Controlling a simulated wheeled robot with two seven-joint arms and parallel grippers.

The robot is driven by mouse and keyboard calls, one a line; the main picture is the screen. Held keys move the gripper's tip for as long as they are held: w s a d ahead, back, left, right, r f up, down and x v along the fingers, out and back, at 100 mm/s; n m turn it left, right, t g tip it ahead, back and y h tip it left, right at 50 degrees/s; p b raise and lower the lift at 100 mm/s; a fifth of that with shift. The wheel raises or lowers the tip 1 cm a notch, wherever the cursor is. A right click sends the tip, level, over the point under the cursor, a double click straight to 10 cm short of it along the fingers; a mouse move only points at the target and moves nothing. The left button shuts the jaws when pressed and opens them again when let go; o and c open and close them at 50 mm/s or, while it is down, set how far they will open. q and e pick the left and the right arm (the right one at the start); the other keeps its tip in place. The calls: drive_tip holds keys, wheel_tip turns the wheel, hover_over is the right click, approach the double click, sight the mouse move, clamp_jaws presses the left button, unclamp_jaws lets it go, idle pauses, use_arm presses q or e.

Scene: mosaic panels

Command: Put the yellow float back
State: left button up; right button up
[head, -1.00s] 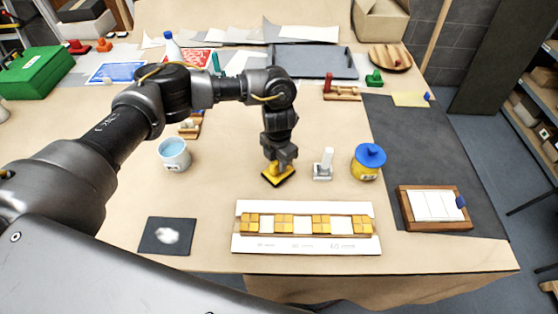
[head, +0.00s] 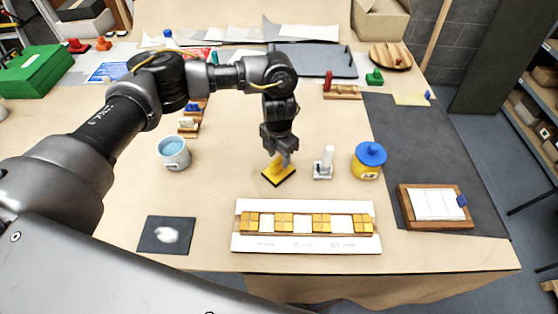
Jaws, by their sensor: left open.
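The yellow float (head: 278,175) rests on the table on a dark base or mat, behind the mosaic panel (head: 306,244) and left of a white-handled tool (head: 324,163). My left gripper (head: 279,156) is directly above the float, pointing down, with its jaws open. Its fingertips are close to the float's top; I cannot tell whether they touch it. My right gripper is not in view.
A cup of blue water (head: 174,153) stands to the left and a yellow jar with a blue lid (head: 369,161) to the right. A dark square with white powder (head: 167,235) lies front left. A wooden-framed tablet (head: 435,208) lies at the right.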

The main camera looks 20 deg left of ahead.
sight(279, 159)
use_arm(q)
wheel_tip(279, 159, up, 9)
drive_tip(key=b, duration=0.1)
drive_tip(key=shift+r, duration=0.15)
idle(0.4)
